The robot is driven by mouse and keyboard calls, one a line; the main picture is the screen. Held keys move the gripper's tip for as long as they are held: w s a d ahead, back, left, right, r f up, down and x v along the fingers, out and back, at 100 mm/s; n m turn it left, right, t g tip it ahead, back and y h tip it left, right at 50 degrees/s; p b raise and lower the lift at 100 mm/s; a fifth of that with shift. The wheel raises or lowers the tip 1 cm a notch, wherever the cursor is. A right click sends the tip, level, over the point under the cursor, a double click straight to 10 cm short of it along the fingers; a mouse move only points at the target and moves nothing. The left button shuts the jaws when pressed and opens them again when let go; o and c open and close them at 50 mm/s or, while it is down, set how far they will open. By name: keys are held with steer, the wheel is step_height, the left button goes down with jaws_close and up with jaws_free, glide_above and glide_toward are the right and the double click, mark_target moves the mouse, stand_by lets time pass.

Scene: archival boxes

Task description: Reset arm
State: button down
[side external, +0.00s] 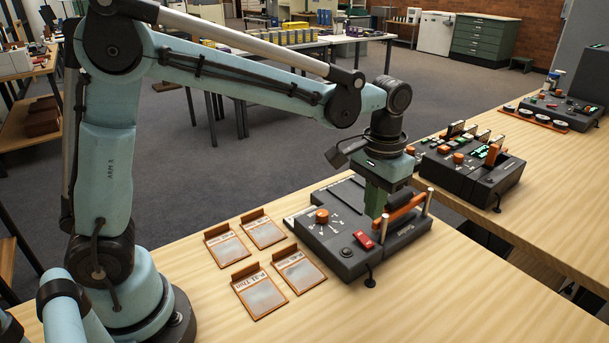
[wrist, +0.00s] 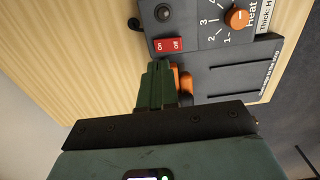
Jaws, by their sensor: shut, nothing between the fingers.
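My gripper (side external: 376,203) is a green-jawed hand on the teal arm, pointing down over the dark sealing machine (side external: 346,254) on the wooden table. In the wrist view my gripper (wrist: 157,68) has its green fingers together with nothing between them. The fingertips are close to the machine's orange-handled bar (side external: 404,208); I cannot tell whether they touch it. Part of the orange handle (wrist: 182,80) shows beside the fingers in the wrist view. The machine has an orange heat knob (side external: 322,216) and a red on/off switch (side external: 363,240).
Several orange-framed clear sleeves (side external: 258,292) lie on the table left of the machine. A second dark machine (side external: 472,172) stands on the adjoining table at right. The front right of the near table (side external: 470,300) is clear.

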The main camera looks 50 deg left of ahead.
steer(key=shift+r, duration=0.25)
steer(key=s+a+r+t, duration=0.1)
steer(key=s+a+t, duration=0.6)
steer(key=s, duration=0.4)
steer(key=shift+s+a, duration=0.4)
steer(key=shift+a, duration=0.5)
